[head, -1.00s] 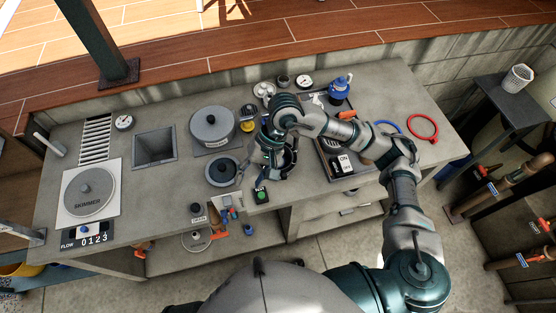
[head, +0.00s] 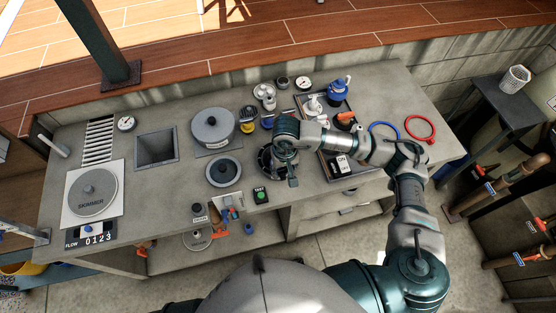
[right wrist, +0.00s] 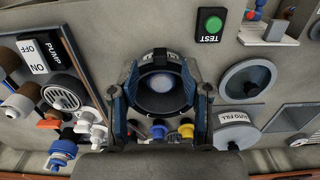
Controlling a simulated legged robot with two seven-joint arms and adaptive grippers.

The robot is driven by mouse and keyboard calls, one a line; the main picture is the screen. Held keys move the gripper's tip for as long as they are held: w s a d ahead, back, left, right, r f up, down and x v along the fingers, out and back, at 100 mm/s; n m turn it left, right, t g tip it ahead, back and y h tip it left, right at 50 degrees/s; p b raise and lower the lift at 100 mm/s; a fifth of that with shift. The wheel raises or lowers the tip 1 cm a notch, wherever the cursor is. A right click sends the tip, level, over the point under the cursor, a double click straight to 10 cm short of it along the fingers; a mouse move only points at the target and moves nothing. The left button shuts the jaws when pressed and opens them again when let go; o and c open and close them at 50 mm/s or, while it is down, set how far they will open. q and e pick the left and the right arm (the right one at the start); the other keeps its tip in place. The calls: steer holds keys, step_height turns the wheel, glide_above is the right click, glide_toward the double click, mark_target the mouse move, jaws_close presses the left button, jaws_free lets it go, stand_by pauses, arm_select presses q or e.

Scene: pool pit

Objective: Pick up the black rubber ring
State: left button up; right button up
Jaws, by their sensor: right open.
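A black ring-shaped rim (right wrist: 160,70) with a pale, glassy round centre lies on the counter between my fingers in the right wrist view. I take it for the black rubber ring; whether it is loose or seated on a fitting I cannot tell. In the head view its dark edge (head: 265,160) shows partly behind my right gripper (head: 287,172). In the right wrist view my right gripper (right wrist: 161,92) is open, one finger on each side of the rim. Contact cannot be judged. My left gripper is not in view.
Small blue and yellow valves (head: 247,125) stand behind. A pump tray (head: 330,172) is at right, with a blue ring (head: 384,132) and red ring (head: 420,129) beyond. The left counter has bare patches.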

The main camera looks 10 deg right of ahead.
mark_target(284, 177)
step_height(284, 177, down, 5)
steer(key=shift+w+r+p, duration=0.1)
steer(key=shift+r+p, duration=0.1)
steer(key=shift+p, duration=0.65)
steer(key=shift+f, duration=0.35)
jaws_close()
